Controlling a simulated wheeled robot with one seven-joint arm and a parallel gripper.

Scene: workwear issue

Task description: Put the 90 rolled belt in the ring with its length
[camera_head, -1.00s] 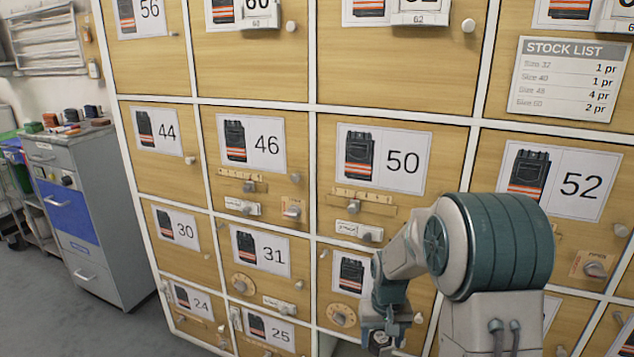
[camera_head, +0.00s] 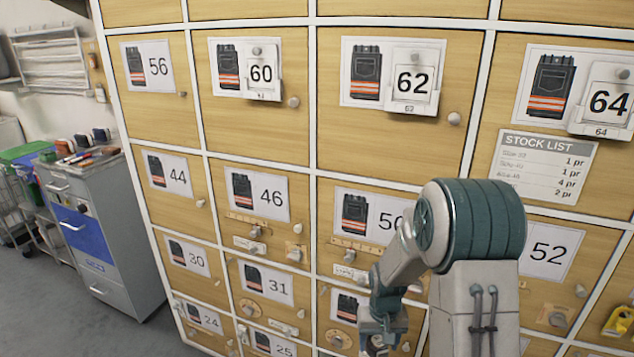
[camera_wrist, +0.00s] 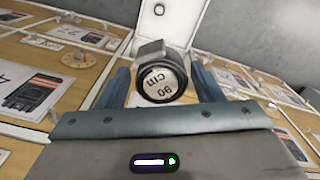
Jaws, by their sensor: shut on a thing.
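The rolled belt (camera_wrist: 162,84) is a dark roll with a pale round face reading "90 cm", upside down in the wrist view. My gripper (camera_wrist: 161,88) is shut on it, with one blue-grey finger on each side. In the head view my gripper (camera_head: 378,343) is low in front of the locker doors, beside the column of 50. The belt is too small there to make out clearly. I cannot make out any ring marked with a length in either view.
A wall of wooden locker doors (camera_head: 240,130) with numbered picture cards, knobs and small fittings fills most of the head view. A stock list (camera_head: 545,168) hangs at the right. A grey drawer cabinet (camera_head: 128,235) with small items on top stands left, with clear floor before it.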

